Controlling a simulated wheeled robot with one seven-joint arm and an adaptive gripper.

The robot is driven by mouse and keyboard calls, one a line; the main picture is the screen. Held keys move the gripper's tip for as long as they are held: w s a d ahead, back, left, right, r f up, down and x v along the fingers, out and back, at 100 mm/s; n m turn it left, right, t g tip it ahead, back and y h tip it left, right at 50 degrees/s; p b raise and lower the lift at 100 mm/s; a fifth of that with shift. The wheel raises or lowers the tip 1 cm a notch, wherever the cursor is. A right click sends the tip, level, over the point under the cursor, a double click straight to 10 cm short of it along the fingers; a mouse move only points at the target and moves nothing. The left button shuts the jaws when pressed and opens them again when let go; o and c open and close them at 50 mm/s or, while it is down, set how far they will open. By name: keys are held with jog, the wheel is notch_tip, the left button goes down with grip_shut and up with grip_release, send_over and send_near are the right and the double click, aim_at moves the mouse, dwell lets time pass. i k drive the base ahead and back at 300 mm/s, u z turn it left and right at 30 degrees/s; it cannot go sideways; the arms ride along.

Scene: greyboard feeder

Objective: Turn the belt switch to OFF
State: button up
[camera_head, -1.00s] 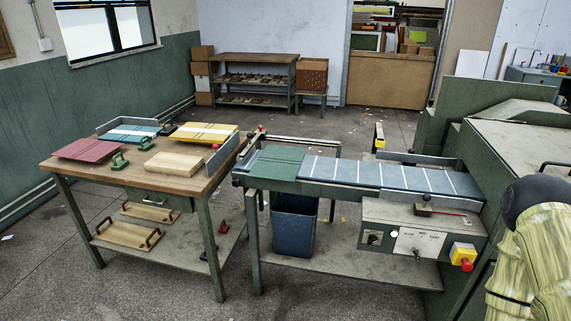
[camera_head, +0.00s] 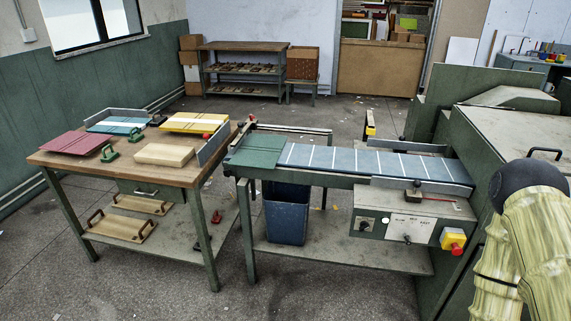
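The feeder's control panel (camera_head: 412,227) is on the front of the belt machine, right of centre. At its left end is a small dark rotary switch (camera_head: 365,224), which I take for the belt switch; its pointer and lettering are too small to read. A pale round lamp (camera_head: 385,220) is beside it. A white plate (camera_head: 410,229) with speed words and a small lever (camera_head: 407,239) is to the right. The blue belt (camera_head: 350,160) with white cross lines runs above. My gripper is not in view; only part of my arm shows at the right edge.
A red stop button on a yellow box (camera_head: 453,240) is at the panel's right end. A blue bin (camera_head: 287,215) stands under the belt. A wooden worktable (camera_head: 120,170) with coloured boards is at left. The floor in front is clear.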

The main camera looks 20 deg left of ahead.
aim_at(364, 226)
jog(key=k, duration=1.3)
jog(key=u, duration=0.85)
jog(key=i, duration=1.35)
jog(key=z, duration=0.65)
